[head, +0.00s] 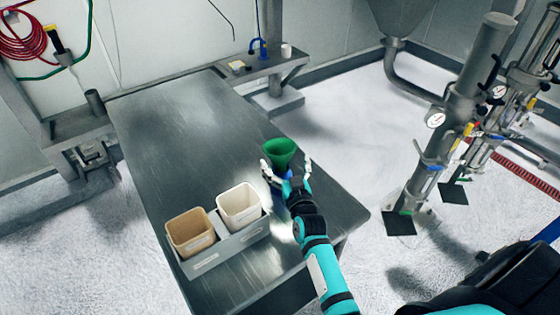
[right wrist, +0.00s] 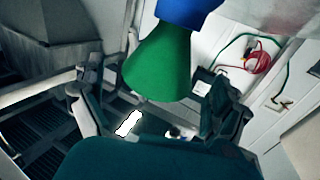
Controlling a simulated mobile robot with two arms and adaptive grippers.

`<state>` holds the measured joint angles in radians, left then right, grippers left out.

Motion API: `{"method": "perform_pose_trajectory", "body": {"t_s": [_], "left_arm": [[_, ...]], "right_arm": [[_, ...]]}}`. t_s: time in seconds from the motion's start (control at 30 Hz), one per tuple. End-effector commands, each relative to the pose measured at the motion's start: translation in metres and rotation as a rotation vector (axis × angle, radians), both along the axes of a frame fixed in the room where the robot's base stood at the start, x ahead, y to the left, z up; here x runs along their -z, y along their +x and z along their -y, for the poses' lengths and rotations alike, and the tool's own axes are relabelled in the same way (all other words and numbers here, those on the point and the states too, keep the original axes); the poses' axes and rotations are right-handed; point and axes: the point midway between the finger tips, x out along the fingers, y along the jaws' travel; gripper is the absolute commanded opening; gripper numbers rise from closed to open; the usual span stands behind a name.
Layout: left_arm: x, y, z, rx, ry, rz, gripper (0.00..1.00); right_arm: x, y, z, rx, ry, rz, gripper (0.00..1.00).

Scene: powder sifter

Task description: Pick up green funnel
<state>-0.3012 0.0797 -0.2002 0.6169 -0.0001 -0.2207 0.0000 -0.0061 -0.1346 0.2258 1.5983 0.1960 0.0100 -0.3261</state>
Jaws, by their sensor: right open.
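The green funnel (head: 280,150) stands on the steel table, wide mouth up, with a blue part (head: 284,174) below it. In the right wrist view the green funnel (right wrist: 160,62) looks inverted, with the blue part (right wrist: 187,10) above it. My right gripper (head: 287,169) is open at the funnel, one finger to its left and one to its right. In the wrist view the funnel shows between the spread fingers, with gaps on both sides. I cannot tell whether either finger touches it. My left gripper is not in view.
A tan-filled bin (head: 191,240) and a white bin (head: 239,212) sit in a grey holder (head: 231,246) at the table's near left. The steel table (head: 180,130) is bare behind the funnel. Pipework with gauges (head: 450,115) stands on the right.

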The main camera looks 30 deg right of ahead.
Motion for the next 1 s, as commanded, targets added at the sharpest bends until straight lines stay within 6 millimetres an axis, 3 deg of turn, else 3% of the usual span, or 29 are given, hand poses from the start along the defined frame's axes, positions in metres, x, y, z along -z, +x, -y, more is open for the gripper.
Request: {"method": "perform_pose_trajectory", "body": {"t_s": [0.4,0.7,1.0], "left_arm": [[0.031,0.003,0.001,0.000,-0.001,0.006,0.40],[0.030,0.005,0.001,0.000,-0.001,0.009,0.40],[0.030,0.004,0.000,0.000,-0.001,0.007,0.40]], "right_arm": [[0.001,0.049,0.007,0.000,0.002,0.001,1.00],[-0.002,0.053,0.009,0.000,0.000,-0.001,1.00],[-0.002,0.053,0.009,0.000,0.000,-0.001,0.62]]}}
